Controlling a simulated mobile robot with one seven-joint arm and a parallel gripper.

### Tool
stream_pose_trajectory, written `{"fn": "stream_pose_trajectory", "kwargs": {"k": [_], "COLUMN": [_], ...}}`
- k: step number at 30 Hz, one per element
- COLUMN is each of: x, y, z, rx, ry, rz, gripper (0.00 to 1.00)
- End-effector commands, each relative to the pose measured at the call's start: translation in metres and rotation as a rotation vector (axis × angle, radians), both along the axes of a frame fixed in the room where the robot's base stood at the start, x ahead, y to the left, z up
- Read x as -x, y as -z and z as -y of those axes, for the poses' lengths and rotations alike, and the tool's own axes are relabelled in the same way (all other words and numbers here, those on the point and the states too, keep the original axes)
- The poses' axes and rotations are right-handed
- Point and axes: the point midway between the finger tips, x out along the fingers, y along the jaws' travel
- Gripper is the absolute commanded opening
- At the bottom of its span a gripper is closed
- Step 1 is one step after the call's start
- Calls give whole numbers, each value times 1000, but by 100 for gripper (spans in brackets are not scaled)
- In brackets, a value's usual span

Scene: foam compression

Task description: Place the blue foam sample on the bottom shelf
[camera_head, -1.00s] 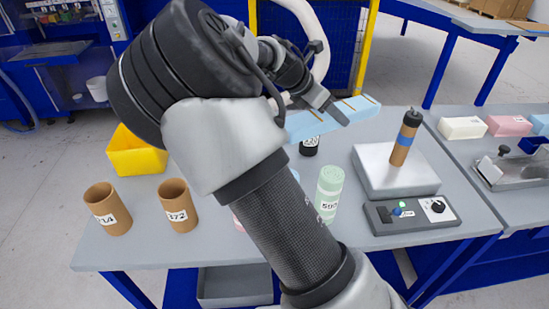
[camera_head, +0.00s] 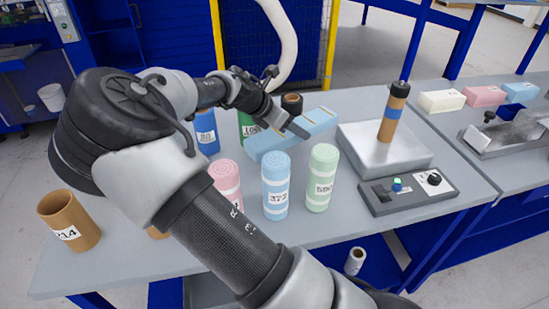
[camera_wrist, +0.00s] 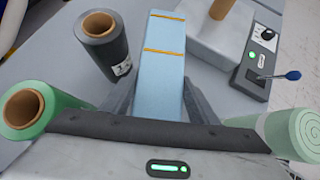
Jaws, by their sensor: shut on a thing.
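The blue foam sample, a long light blue block (camera_head: 315,122) with thin orange bands, is in my gripper (camera_head: 292,127) above the back of the grey table. In the wrist view the block (camera_wrist: 163,72) points away from me, with a dark finger on each side, so my gripper is shut on it. Part of the block is hidden behind the gripper. A grey surface (camera_head: 207,292) shows low under the table's front edge; my arm covers part of it, and I cannot tell whether it is the bottom shelf.
Pink (camera_head: 226,180), light blue (camera_head: 276,190) and green (camera_head: 321,180) rolls stand on the table (camera_head: 345,218) between my arm and the metal plate (camera_head: 385,150). A control box (camera_head: 408,193) sits in front of the plate. A cardboard tube (camera_head: 68,220) stands at left.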

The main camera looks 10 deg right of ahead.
Motion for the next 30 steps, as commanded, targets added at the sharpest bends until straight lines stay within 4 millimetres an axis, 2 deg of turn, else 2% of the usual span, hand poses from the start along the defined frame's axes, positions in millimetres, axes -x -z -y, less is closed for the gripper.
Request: {"fn": "stream_pose_trajectory", "kwargs": {"k": [1, 6, 11, 18, 30], "x": [1, 1, 0, 0, 0], "y": [12, 43, 57, 89, 95], "z": [0, 1, 0, 1, 0], "rx": [3, 4, 1, 2, 1], "ry": [0, 1, 0, 0, 0], "rz": [-3, -2, -1, -1, 0], "gripper": [29, 29, 29, 29, 29]}}
